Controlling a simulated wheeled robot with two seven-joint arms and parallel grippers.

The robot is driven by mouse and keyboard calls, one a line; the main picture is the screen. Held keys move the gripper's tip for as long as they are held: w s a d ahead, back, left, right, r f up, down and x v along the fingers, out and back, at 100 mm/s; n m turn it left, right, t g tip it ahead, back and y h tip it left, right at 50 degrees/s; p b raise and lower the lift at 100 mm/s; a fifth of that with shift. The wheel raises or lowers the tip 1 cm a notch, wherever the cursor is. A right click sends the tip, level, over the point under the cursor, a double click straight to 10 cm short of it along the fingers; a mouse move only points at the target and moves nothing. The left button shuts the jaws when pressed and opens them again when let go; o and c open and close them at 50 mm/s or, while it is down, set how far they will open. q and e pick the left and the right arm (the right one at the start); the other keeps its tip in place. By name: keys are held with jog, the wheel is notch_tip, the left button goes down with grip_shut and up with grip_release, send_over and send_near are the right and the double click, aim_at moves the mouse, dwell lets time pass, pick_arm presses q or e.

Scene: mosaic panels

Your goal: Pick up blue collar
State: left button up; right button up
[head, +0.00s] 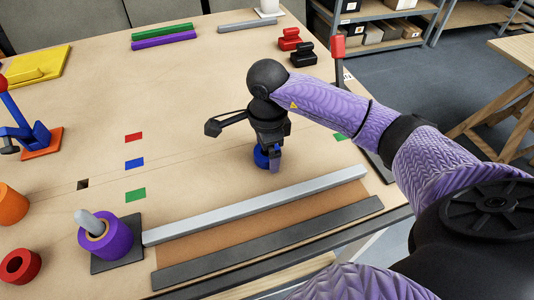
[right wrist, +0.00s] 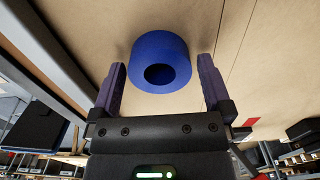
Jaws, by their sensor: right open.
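The blue collar (head: 260,157) is a short, thick ring on the tabletop, partly hidden behind my right gripper (head: 272,162) in the head view. In the right wrist view the collar (right wrist: 160,46) shows its dark round hole. My right gripper (right wrist: 161,66) is open, with one finger on each side of the collar's near part. I see gaps between the fingers and the collar, and nothing is held. My left gripper is not in view.
A purple collar (head: 109,243) sits around a grey peg on a dark base. Orange (head: 10,203) and red (head: 20,266) collars are at the left edge. A light grey bar (head: 255,206) lies in front of the blue collar. The table's middle is mostly clear, with flat coloured patches.

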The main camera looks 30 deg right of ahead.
grip_shut()
dwell(0.3)
notch_tip(320, 180, up, 17)
jog(key=p, duration=0.7)
